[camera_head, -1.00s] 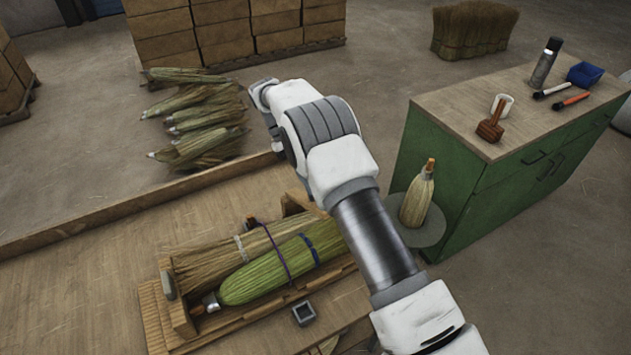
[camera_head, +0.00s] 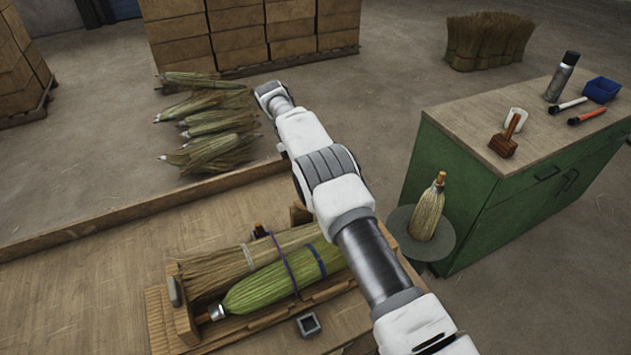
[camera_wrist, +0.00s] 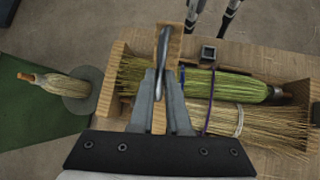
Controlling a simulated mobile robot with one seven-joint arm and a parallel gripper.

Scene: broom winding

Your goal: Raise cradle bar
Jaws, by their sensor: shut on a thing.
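A similar rounded grey piece (camera_head: 175,291) sits at the cradle's left end in the head view. The wooden cradle (camera_head: 160,320) holds a green broom head (camera_head: 275,287) with blue and purple bands, beside a tan bristle bundle (camera_head: 215,268). In the head view my arm hides my gripper and the cradle's right end.
A small square metal socket (camera_head: 308,325) lies in front of the cradle. A broom head stands upright (camera_head: 428,212) on a grey round stand (camera_head: 400,225), next to a green cabinet (camera_head: 510,195) with tools on top. Loose broom heads (camera_head: 210,125) lie on the floor behind the bench.

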